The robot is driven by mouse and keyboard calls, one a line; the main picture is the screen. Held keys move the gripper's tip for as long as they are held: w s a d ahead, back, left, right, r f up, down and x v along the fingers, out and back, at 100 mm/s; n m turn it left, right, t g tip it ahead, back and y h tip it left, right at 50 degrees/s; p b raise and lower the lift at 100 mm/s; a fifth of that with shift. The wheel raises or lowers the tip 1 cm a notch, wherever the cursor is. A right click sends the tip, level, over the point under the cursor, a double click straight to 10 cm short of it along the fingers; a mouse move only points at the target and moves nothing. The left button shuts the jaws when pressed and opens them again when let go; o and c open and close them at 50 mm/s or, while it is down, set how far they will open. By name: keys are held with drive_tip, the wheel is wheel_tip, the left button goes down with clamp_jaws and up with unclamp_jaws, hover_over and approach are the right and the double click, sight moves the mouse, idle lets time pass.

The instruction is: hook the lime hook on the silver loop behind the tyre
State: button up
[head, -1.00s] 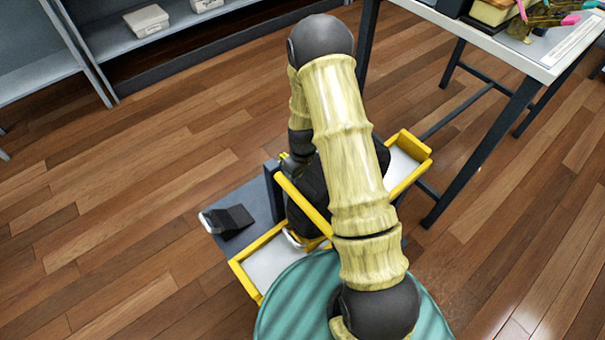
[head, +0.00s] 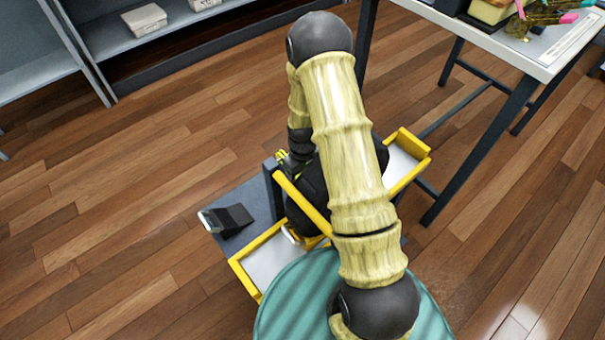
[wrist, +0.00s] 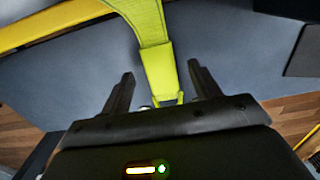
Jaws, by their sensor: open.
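The lime strap (wrist: 147,22) comes down from the top of the wrist view to a wider lime end piece (wrist: 160,72). A thin lime part, perhaps the lime hook (wrist: 169,103), shows below it, partly hidden by my gripper's body. My gripper (wrist: 160,80) is open, one dark finger on each side of the lime end piece, with gaps between. In the head view my arm hides the gripper. Part of a black round thing, perhaps the tyre (head: 306,192), shows beside my arm. I cannot make out the silver loop for certain in either view.
A yellow-edged carrier (head: 247,277) with a yellow bar (head: 302,197) stands on a grey base (head: 243,198). A dark wedge (head: 228,219) lies at its left. A table (head: 490,42) stands at the right, shelves (head: 185,35) at the back. The wooden floor at left is clear.

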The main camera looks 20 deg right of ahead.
wheel_tip(320, 180, up, 17)
drive_tip(key=p, duration=0.5)
drive_tip(key=shift+r, duration=0.1)
